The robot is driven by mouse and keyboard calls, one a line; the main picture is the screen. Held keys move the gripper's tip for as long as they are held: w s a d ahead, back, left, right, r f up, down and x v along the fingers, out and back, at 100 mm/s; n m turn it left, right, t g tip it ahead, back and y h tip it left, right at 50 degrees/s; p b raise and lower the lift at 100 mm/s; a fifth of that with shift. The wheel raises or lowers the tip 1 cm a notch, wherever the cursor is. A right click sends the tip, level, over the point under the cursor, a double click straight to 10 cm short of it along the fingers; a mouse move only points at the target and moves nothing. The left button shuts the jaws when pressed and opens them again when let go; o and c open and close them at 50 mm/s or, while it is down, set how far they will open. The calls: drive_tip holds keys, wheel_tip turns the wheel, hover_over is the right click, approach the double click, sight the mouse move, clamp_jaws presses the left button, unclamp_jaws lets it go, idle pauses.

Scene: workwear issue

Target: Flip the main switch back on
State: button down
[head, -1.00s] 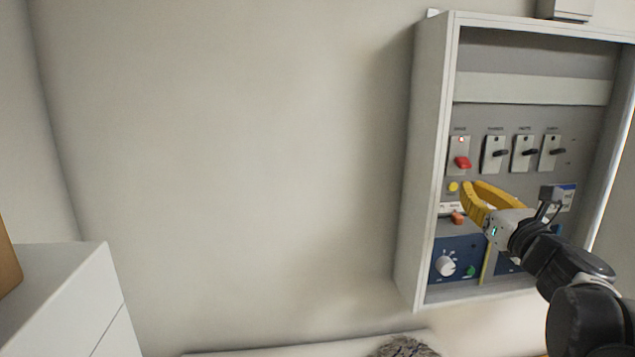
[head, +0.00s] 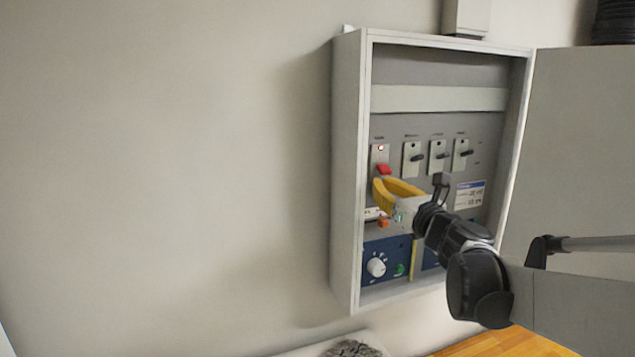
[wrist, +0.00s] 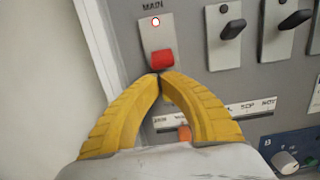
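The main switch, with a red lever (head: 383,169) on a light plate marked MAIN, sits at the upper left of the panel inside the grey wall box. In the wrist view the red lever (wrist: 162,61) is low on its plate, below a small red-ringed light (wrist: 155,21). My gripper (head: 380,183) has yellow fingers and is just below the lever. In the wrist view its fingertips (wrist: 160,74) meet with nothing visible between them, right under the lever's lower edge. I cannot tell whether they touch it.
Several black-levered switches (head: 417,157) stand to the right of the main switch. Below are an orange button (head: 383,223), a white knob (head: 376,267) and a green button (head: 400,269). The box's left wall (head: 346,170) is close to my gripper; the door (head: 580,150) stands open at right.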

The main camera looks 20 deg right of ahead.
sight(382, 169)
drive_tip(key=shift+s+r+g+p, duration=0.45)
drive_tip(key=shift+g+p, duration=0.55)
drive_tip(key=shift+p, duration=0.4)
drive_tip(key=shift+s+r+g+p, duration=0.15)
drive_tip(key=shift+r+g+p, duration=0.15)
drive_tip(key=shift+g+p, duration=0.45)
drive_tip(key=shift+s+r+g+p, duration=0.3)
drive_tip(key=shift+r+g+p, duration=0.1)
drive_tip(key=shift+g+p, duration=0.65)
drive_tip(key=shift+s+r, duration=0.15)
drive_tip(key=shift+r, duration=0.15)
drive_tip(key=shift+r+p, duration=0.7)
drive_tip(key=shift+r, duration=0.15)
